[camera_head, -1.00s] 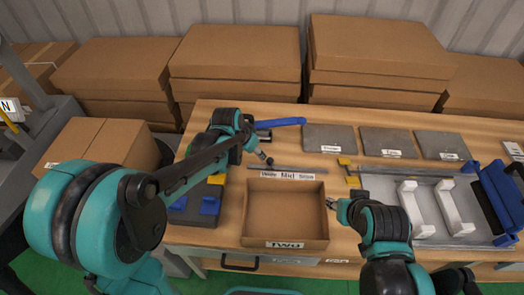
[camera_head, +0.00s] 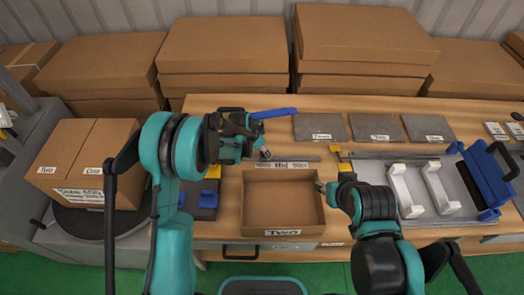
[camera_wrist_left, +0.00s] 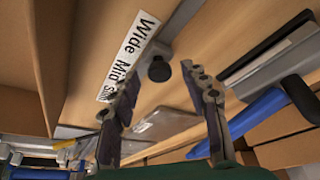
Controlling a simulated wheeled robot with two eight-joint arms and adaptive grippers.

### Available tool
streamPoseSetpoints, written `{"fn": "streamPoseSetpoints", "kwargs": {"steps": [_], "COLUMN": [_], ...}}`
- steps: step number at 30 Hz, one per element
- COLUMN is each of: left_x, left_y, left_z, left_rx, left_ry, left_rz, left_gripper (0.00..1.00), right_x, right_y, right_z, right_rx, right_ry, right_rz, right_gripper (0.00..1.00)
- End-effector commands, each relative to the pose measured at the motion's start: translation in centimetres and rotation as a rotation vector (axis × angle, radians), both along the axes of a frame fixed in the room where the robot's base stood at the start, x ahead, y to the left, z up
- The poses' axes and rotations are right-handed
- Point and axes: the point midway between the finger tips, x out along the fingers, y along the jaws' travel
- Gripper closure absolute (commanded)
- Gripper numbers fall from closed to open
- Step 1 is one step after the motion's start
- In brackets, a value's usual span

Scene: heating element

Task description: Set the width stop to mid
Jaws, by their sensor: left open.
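The width stop's black knob (camera_wrist_left: 159,70) shows in the left wrist view beside a white label reading Wide, Mid, Slim (camera_wrist_left: 128,55). In the head view the label (camera_head: 283,165) lies behind the open box, along a thin grey rail (camera_head: 300,158). I cannot tell which word the knob lines up with. My left gripper (camera_head: 264,151) is over the label's left, Wide end. Its fingers are open and empty in the wrist view (camera_wrist_left: 165,90), with the knob beyond the tips. My right gripper (camera_head: 321,187) is at the box's right edge; its jaws are too small to read.
An open cardboard box marked Two (camera_head: 283,230) sits in front of the label. Grey plates (camera_head: 320,127) and a blue-handled tool (camera_head: 274,113) lie behind. A metal tray with white handles (camera_head: 425,190) is at the right. Stacked cartons (camera_head: 222,50) line the back.

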Motion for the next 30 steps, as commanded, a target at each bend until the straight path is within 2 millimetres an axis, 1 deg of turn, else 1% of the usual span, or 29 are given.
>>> {"fn": "streamPoseSetpoints", "kwargs": {"steps": [3, 9, 11, 12, 14, 15, 19, 21, 23, 27, 30], "left_x": [0.1, 0.1, 0.1, 0.1, 0.1, 0.1, 0.1, 0.1, 0.1, 0.1, 0.1], "left_y": [-0.1, -0.1, -0.1, -0.1, -0.1, -0.1, -0.1, -0.7, -1.7, -4.9, -6.6], "left_z": [-0.4, -0.3, -0.3, -0.3, -0.3, -0.3, -0.3, -0.4, -0.4, -0.5, -0.4], "left_rx": [0.000, 0.000, 0.000, 0.000, 0.000, 0.000, 0.000, 0.000, 0.000, -0.001, 0.000], "left_ry": [0.000, 0.000, 0.000, 0.000, 0.000, 0.000, 0.000, 0.000, 0.000, 0.000, -0.001], "left_rz": [0.000, 0.001, 0.001, 0.001, 0.001, 0.001, 0.001, 0.000, -0.002, -0.004, -0.002], "left_gripper": [0.54, 0.54, 0.70, 0.81, 0.96, 1.00, 1.00, 1.00, 1.00, 1.00, 1.00], "right_x": [0.0, 0.0, 0.0, 0.0, 0.0, 0.0, 0.0, 0.0, 0.0, 0.0, 0.0], "right_y": [0.0, 0.0, 0.0, 0.0, 0.0, 0.0, 0.0, 0.0, 0.0, 0.0, 0.0], "right_z": [-0.1, 0.0, 0.0, 0.0, 0.0, 0.0, -0.1, -0.2, -0.4, -1.1, -1.3], "right_rx": [0.000, 0.000, 0.000, 0.000, 0.000, 0.000, 0.000, 0.000, 0.000, 0.000, 0.000], "right_ry": [0.000, 0.000, 0.000, 0.000, 0.000, 0.000, 0.000, 0.000, 0.000, 0.000, 0.000], "right_rz": [0.000, 0.000, 0.000, 0.000, 0.000, 0.000, 0.000, 0.000, 0.000, 0.000, 0.000], "right_gripper": [0.60, 0.60, 0.60, 0.60, 0.60, 0.60, 0.60, 0.60, 0.60, 0.60, 0.60]}}
